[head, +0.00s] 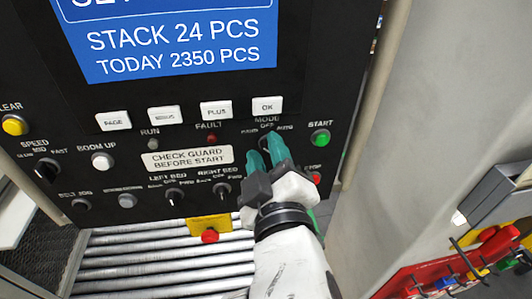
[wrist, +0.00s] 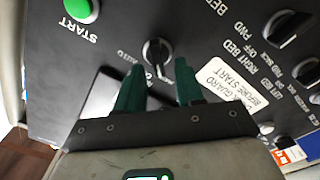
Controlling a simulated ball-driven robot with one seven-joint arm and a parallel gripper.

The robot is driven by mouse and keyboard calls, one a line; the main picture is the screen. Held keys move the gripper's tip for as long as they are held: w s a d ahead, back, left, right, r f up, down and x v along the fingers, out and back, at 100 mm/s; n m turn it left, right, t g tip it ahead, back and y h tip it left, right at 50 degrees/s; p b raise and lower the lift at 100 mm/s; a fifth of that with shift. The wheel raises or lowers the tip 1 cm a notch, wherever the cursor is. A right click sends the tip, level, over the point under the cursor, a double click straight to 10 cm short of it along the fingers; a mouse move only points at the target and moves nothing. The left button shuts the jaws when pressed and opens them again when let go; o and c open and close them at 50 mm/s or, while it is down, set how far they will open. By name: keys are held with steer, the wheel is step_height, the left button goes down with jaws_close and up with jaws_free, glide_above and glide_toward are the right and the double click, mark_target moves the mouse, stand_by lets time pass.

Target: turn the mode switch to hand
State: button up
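The mode switch (wrist: 157,51) is a small black rotary knob with a light ring on the black control panel. In the wrist view it sits just beyond and between my fingertips, with a gap on both sides. The AUTO label shows beside it; I cannot surely tell which position the knob points to. My gripper (wrist: 160,67) has two green fingers, spread apart with nothing between them. In the head view my gripper (head: 265,150) is in front of the switch, below the MODE label, and its fingers mostly hide the knob. Contact is not visible.
The green START button (head: 320,137) is right of the switch, with a red button (head: 315,178) below it. The RIGHT BED knob (head: 222,189) is lower left. White keys, including OK (head: 267,105), sit above. A roller conveyor (head: 150,262) runs below the panel.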

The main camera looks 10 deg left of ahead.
steer(key=b+v, duration=0.2)
steer(key=v, duration=0.8)
steer(key=shift+s, duration=0.35)
steer(key=w+d+f+m+g+h, duration=0.1)
steer(key=d+f+m+g+h, duration=0.25)
steer(key=d+f, duration=0.6)
steer(key=d+f+m+g+h, duration=0.25)
steer(key=d+f+g, duration=0.35)
steer(key=f, duration=0.7)
steer(key=s+d+f+m+g, duration=0.7)
steer(key=s+d+f, duration=0.6)
steer(key=s+f, duration=0.2)
steer(key=shift+s+f+y, duration=0.4)
steer(key=shift+s, duration=0.35)
